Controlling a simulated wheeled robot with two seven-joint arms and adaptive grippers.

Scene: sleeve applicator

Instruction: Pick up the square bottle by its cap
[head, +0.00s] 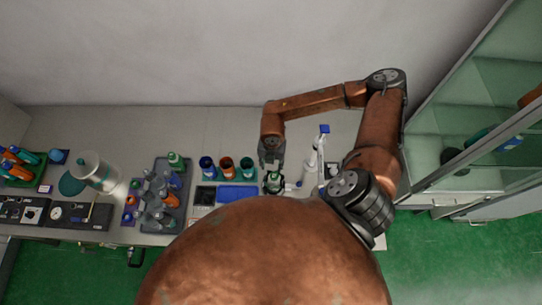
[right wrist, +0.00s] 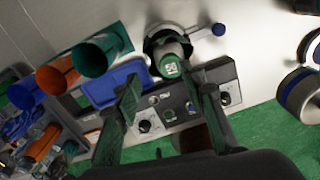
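A green cap with a white square mark (right wrist: 170,66) is in the right wrist view, seen from above in a dark round holder (right wrist: 160,42). The bottle body below it is mostly hidden, so I cannot tell its shape. In the head view the green-capped item (head: 273,182) is just below my right gripper (head: 270,164). My right gripper also shows in the right wrist view (right wrist: 166,84); its two fingers are apart, one on each side of the cap's line, with nothing between them. My left gripper is not in view.
Blue, orange and teal cups (head: 227,167) stand left of the holder, behind a blue tray (head: 237,194). A control panel (right wrist: 165,110) with knobs is in front of the holder. A grey tray of bottles (head: 159,195) is further left. A white stand (head: 311,165) is close on the right.

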